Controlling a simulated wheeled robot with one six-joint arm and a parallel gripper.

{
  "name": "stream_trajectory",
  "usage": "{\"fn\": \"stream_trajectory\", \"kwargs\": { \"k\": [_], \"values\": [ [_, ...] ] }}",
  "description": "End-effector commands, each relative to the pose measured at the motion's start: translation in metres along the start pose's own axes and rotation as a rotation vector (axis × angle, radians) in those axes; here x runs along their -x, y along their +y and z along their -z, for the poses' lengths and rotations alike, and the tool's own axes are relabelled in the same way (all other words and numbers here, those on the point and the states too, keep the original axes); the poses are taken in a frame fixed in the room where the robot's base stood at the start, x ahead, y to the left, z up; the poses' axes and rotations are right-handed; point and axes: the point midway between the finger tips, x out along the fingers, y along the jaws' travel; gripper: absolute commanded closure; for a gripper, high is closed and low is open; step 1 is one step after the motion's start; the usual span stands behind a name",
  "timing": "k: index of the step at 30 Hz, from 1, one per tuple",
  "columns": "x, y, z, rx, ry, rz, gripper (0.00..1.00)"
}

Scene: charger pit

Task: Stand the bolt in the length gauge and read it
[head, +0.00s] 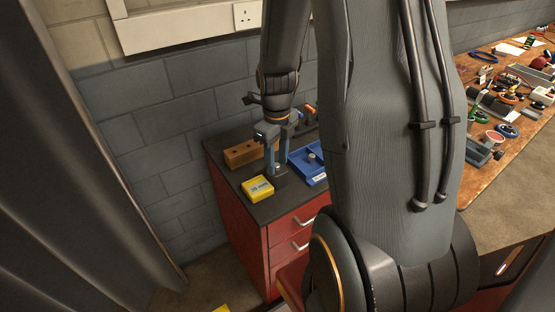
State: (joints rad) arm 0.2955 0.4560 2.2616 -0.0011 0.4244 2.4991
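My gripper (278,166) points down over the cabinet top in the head view. Its two blue-grey fingers stand apart, and I see nothing clearly held between them. Just below the fingertips is a small dark block (280,179) with a small pale round spot; it may be the length gauge, but it is too small to be sure. I cannot make out the bolt; the fingers may hide it. A yellow block (258,189) with a "20 mm"-like label lies in front and left of the gripper.
A wooden block (240,154) lies behind left. A blue tray (306,176) with a small grey item lies right of the gripper, partly hidden by my arm. The red drawer cabinet (250,234) stands against the wall. A cluttered wooden bench (482,182) is at right.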

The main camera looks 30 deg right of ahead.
Motion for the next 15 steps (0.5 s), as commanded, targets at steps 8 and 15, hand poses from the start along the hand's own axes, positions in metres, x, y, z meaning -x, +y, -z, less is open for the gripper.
{"fn": "stream_trajectory", "kwargs": {
  "k": [8, 15],
  "values": [
    [0.022, -0.001, -0.001, 0.000, -0.003, 0.003, 0.63],
    [0.056, -0.001, -0.001, 0.000, -0.003, 0.002, 0.63]
  ]
}}
